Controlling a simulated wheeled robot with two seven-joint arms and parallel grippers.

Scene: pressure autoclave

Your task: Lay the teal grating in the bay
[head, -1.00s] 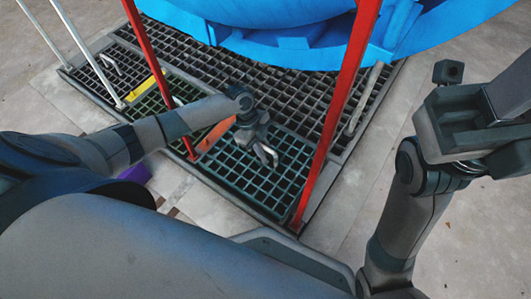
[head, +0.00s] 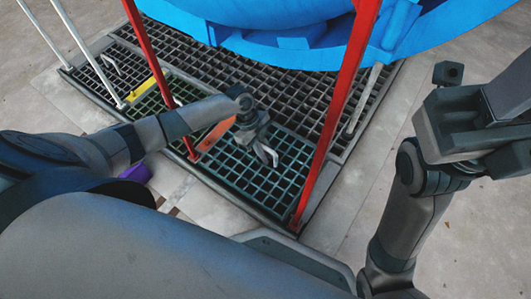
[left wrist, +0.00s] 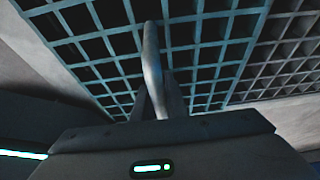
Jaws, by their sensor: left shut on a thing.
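The teal grating (head: 238,172) is a dark teal square lattice at the front right of the floor grid in the head view. It lies over the bay area, its edges close along the frame; I cannot tell whether it sits fully down. My left gripper (head: 266,153) is above it, shut on its pale handle. In the left wrist view the lattice (left wrist: 215,52) fills the upper part, and the gripper (left wrist: 158,95) is around the upright grey handle (left wrist: 151,50). My right arm (head: 405,200) is folded at the right; its fingertips are not clear.
Red posts (head: 345,95) stand on both sides of the grating. An orange strip (head: 216,134) lies at its left, and a yellow strip (head: 143,87) is further left. Dark fixed grating (head: 270,90) and a blue vessel (head: 300,40) are behind. Pale floor (head: 440,245) is open at right.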

